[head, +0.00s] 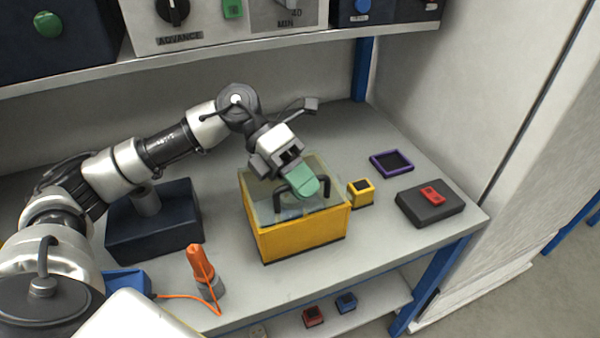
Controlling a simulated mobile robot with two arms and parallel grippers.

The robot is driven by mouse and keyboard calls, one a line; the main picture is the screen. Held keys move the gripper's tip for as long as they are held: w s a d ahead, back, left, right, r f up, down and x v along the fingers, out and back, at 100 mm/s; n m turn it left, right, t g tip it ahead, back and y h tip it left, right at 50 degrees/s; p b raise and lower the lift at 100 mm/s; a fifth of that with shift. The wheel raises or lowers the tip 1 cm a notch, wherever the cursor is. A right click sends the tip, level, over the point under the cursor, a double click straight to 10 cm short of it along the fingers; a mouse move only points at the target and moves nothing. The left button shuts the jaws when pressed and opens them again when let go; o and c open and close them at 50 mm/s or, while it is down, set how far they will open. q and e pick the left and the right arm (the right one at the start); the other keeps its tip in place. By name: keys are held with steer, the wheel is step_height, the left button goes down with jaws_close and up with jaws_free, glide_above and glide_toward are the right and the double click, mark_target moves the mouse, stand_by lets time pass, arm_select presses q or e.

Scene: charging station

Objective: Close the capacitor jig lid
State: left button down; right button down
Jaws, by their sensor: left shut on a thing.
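The capacitor jig looks to be the yellow box (303,237) standing on the grey bench, with a clear, glassy lid (318,164) across its top. The lid appears about level with the box rim; I cannot tell whether it touches the rim all round. My left gripper (302,187) reaches in from the left and points down over the box. Its dark fingers are shut on a green tab, which seems to be the lid's handle. The gripper hides part of the lid and the box's inside. My right gripper is out of view.
A small yellow block (361,193), a purple frame (391,163) and a dark box with a red top piece (430,207) are to the right. A dark blue block (153,232) and an orange tool (201,265) are to the left. A shelf (215,61) with instruments overhangs the back.

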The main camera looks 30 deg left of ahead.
arm_select(q)
steer(key=shift+s+d+f, duration=0.15)
steer(key=shift+f, duration=0.5)
steer(key=c, duration=1.2)
jaws_free()
steer(key=shift+o, duration=0.2)
